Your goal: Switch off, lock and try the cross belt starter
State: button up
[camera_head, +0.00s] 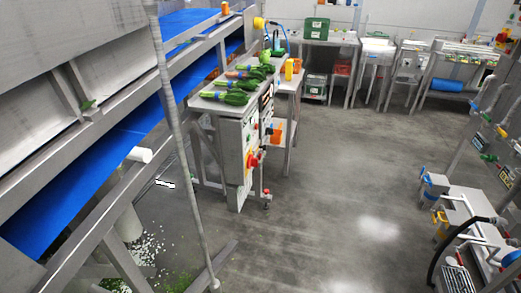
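A steel stand (236,150) stands left of centre beside the conveyor. Its right-hand side carries small controls, among them a red and yellow switch (253,160). The panel is seen at a steep angle, so the switch position and any label cannot be read. Another red and yellow device (503,37) shows on the frame at the far upper right. I cannot tell which of these is the cross belt starter. My gripper is not in view. No lock can be made out.
A blue conveyor belt (95,165) fills the left, with a thin upright pole (178,130) before it. Several green bunches (232,97) lie on the stand. White bits (147,248) litter the floor. Benches (318,40) line the back; pipework (468,215) stands right. The middle floor (345,180) is clear.

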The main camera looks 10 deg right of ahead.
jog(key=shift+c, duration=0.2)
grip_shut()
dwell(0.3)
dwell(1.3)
